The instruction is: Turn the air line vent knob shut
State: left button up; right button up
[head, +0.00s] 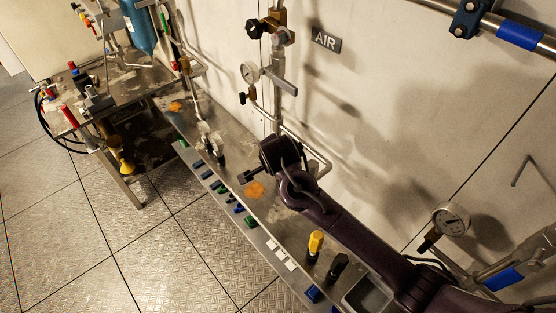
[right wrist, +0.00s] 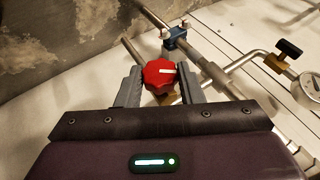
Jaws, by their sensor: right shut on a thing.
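A red knob (right wrist: 160,76) with a white mark on its face sits between the two grey fingers of my right gripper (right wrist: 158,86) in the right wrist view. The fingers are shut on its sides, and the white mark points to the right. Brass fittings show just behind the knob. The red knob cannot be made out there. My left gripper is not in view.
A gauge (head: 249,72) and a black-handled valve (head: 253,29) are on the wall piping. A metal ledge (head: 222,160) carries several coloured handles, including a yellow one (head: 315,243). A cluttered bench (head: 130,85) stands at the left. The tiled floor is clear.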

jog(key=shift+d+f+t+y, duration=0.1)
jog(key=shift+d+t+y, duration=0.05)
jog(key=shift+t+y, duration=0.2)
dwell(0.3)
jog(key=o, duration=1)
jog(key=shift+w, duration=0.1)
jog(key=shift+c, duration=0.2)
jog(key=b+v, duration=0.2)
jog(key=v, duration=0.5)
jog(key=shift+s+r, duration=0.25)
jog(key=shift+s, duration=0.1)
